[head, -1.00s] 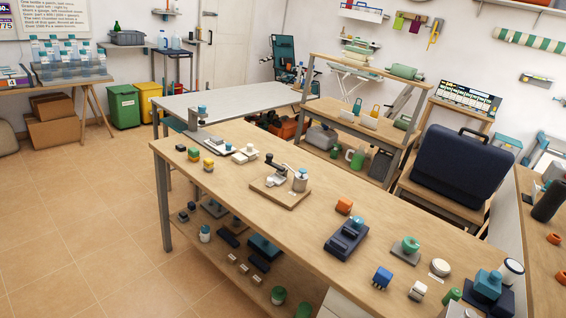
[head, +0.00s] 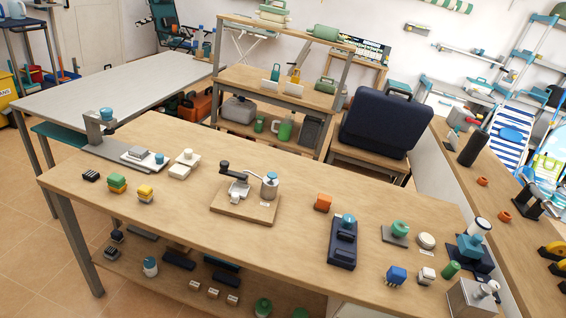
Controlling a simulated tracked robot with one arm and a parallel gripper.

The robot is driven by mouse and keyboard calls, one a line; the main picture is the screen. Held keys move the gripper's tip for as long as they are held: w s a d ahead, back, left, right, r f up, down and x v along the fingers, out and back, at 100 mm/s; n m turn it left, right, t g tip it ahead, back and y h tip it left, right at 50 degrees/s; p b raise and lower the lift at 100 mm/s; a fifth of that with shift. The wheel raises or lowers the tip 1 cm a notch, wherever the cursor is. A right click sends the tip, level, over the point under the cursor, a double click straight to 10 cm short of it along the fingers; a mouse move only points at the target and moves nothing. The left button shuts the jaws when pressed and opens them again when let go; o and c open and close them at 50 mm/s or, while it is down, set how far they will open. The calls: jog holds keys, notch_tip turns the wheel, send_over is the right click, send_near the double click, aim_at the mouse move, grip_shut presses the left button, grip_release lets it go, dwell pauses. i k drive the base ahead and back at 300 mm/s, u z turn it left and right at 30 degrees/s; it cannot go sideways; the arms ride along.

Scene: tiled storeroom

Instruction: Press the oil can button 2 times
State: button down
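A small silver can (head: 270,187) with a blue round top (head: 271,176) stands upright on a wooden board (head: 236,211) in the middle of the long wooden bench. It looks like the oil can, and its blue top looks like the button, though it is small in the picture. A thin arm joins it to a silver device with a dark lever (head: 236,171) on its left on the same board. Nothing touches the blue top. My gripper does not show in the head view.
The bench (head: 180,215) has bare wood around the board. Open tiled floor (head: 40,255) lies at the lower left.

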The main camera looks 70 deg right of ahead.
aim_at(271, 175)
jog(key=z, duration=0.6)
jog(key=i, duration=1.05)
jog(key=z, duration=0.75)
